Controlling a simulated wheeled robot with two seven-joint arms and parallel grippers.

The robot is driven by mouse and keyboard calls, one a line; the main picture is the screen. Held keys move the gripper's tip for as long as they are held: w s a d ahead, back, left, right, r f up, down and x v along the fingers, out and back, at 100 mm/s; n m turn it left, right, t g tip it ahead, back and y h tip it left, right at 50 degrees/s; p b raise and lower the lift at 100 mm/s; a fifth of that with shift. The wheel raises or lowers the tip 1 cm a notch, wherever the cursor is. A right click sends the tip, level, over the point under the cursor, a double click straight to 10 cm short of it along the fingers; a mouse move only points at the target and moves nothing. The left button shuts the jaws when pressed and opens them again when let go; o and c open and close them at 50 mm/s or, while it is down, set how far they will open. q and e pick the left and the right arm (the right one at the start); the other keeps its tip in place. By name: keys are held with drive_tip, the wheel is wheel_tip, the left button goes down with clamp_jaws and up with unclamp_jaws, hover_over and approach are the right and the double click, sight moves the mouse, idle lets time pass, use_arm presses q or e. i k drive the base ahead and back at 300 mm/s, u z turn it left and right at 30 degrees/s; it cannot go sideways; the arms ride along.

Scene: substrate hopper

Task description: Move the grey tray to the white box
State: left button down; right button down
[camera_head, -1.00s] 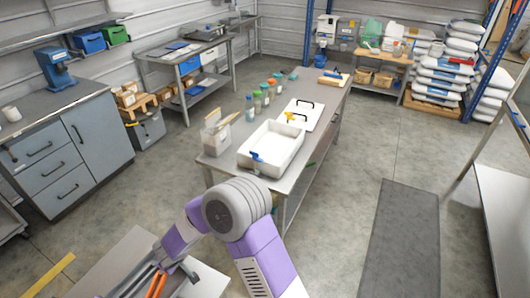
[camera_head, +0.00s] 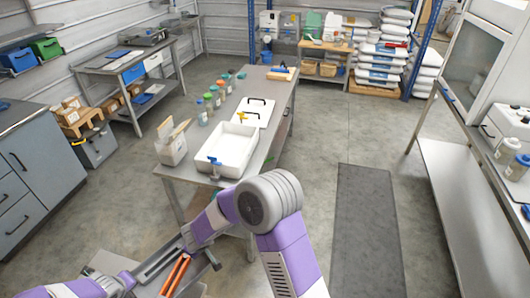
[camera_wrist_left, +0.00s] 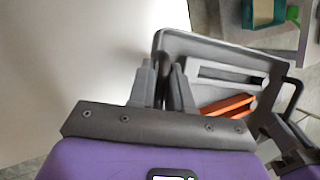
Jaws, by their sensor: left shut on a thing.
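The grey tray (camera_head: 152,268) is low at the front in the head view, with orange items in it. In the left wrist view the grey tray (camera_wrist_left: 205,45) shows its rim, a pale bar and an orange piece inside. My left gripper (camera_wrist_left: 166,80) is shut on the tray's near rim. My right arm reaches down to the tray's other side; my right gripper (camera_head: 190,240) is beside it, its fingers too small to tell. A white box (camera_head: 510,124) with a dark handle stands at the far right edge. An open white basin (camera_head: 234,150) sits on the centre bench.
A dark mat (camera_head: 364,230) lies on open floor to the right. A steel shelf (camera_head: 440,190) stands along the right side.

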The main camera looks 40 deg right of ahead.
sight(230, 152)
drive_tip(key=z, duration=2.1)
drive_tip(key=i, duration=3.05)
drive_tip(key=u, duration=2.9)
